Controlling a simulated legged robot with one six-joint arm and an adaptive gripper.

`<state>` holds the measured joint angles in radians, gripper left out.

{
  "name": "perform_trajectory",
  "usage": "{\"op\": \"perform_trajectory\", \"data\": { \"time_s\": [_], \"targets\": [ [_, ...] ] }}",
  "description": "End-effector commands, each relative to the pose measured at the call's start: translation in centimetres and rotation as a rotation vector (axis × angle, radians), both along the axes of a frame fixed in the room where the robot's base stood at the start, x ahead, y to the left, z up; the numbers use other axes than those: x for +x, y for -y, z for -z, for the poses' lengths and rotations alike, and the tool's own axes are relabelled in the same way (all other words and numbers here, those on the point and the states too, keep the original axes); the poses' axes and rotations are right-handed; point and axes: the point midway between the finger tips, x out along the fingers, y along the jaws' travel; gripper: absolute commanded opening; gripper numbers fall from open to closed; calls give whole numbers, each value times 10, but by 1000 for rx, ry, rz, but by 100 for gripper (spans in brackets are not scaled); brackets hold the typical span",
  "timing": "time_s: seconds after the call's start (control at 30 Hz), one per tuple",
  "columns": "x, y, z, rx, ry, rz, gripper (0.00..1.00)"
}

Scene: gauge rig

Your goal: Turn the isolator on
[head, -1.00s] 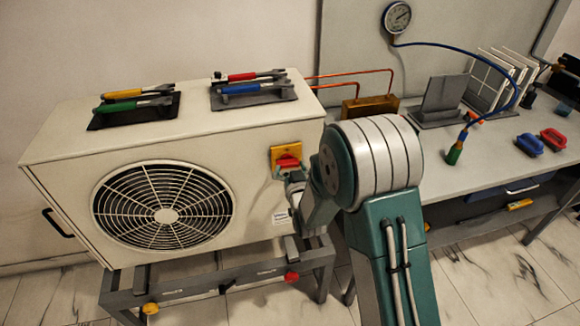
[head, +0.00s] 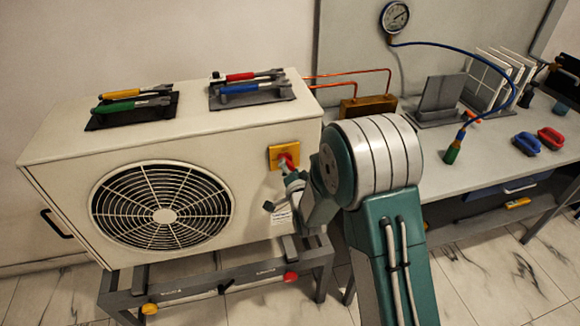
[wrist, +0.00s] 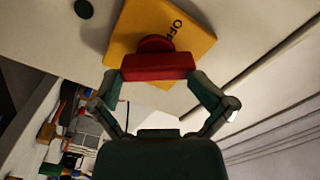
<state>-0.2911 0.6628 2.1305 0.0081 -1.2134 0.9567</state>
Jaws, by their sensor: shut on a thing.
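The isolator has a square yellow plate (head: 276,156) on the right of the white unit's front face. Its red handle (head: 288,162) is partly hidden by my gripper (head: 285,185) in the head view. In the wrist view my gripper (wrist: 158,80) has its two fingers at the two ends of the red handle (wrist: 157,66), shut on it. The yellow plate (wrist: 195,42) lies behind, with "OFF" lettering visible. The handle sits at an angle to the plate's edges. Any other lettering is hidden or out of view.
The white unit (head: 60,150) has a round fan grille (head: 165,215) left of the isolator. Clamp tools lie on dark mats on its top. A grey bench (head: 480,165) with a gauge hose (head: 470,55) and brushes stands right of my arm.

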Motion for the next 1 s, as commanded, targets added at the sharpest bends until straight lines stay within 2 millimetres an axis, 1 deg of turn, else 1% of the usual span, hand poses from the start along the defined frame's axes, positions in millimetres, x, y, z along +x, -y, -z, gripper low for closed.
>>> {"op": "perform_trajectory", "data": {
  "time_s": [0.03,0.3,0.5,0.73,1.0],
  "targets": [
    [9,3,1,45,-19,15,48],
    [9,5,2,283,-86,15,48],
    [9,6,2,429,-127,15,48],
    [9,6,2,540,-159,14,48],
    [9,7,3,597,-174,14,48]
  ]
}}
